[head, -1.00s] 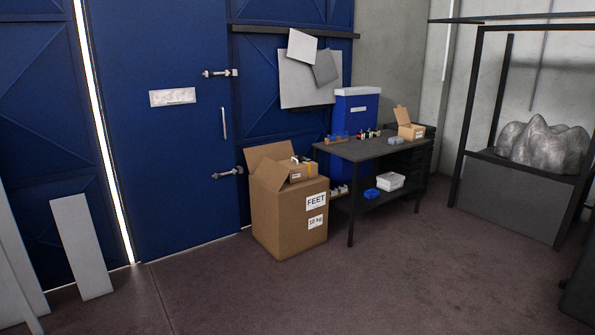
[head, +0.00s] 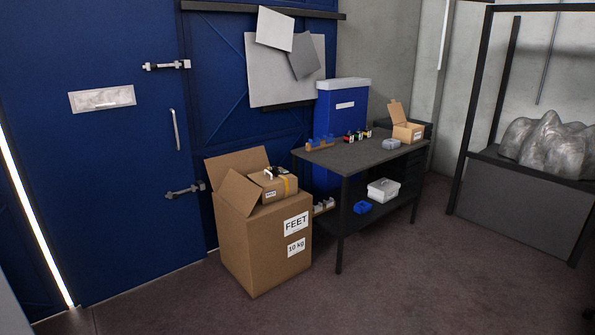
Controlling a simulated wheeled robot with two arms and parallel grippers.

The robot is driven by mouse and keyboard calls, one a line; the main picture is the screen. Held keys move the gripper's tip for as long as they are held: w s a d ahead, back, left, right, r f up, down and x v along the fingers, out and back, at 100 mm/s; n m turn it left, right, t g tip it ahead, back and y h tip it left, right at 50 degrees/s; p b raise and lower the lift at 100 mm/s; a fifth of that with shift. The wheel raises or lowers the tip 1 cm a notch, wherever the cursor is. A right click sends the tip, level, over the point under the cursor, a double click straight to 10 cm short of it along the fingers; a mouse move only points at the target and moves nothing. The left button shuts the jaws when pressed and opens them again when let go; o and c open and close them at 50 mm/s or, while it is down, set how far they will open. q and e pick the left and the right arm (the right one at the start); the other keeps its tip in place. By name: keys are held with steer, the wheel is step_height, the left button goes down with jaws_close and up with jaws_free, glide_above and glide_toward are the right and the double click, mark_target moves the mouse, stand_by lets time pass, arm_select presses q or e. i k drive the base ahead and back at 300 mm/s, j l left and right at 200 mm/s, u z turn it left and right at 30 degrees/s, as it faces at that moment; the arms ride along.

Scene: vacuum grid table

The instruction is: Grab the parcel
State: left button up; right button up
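A small brown parcel (head: 275,186) with a yellow-orange strip and a white label sits in the open top of a large cardboard box (head: 261,245). A small black and white item lies on top of the parcel. The large box stands on the floor with flaps raised and carries labels "FEET" and "10 kg". The parcel's lower part is hidden by the box's front wall. Neither of my grippers shows in the head view.
A dark table (head: 365,153) stands right of the box, holding a small open carton (head: 407,130) and several small items. A white case (head: 383,190) and a blue bin (head: 362,207) are on its lower shelf. A blue door (head: 100,180) is at left. The floor (head: 400,290) in front is clear.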

mark_target(275, 185)
steer(key=i, duration=1)
steer(key=i+u, duration=0.1)
steer(key=i, duration=0.85)
steer(key=i+l, duration=0.15)
steer(key=i, duration=0.85)
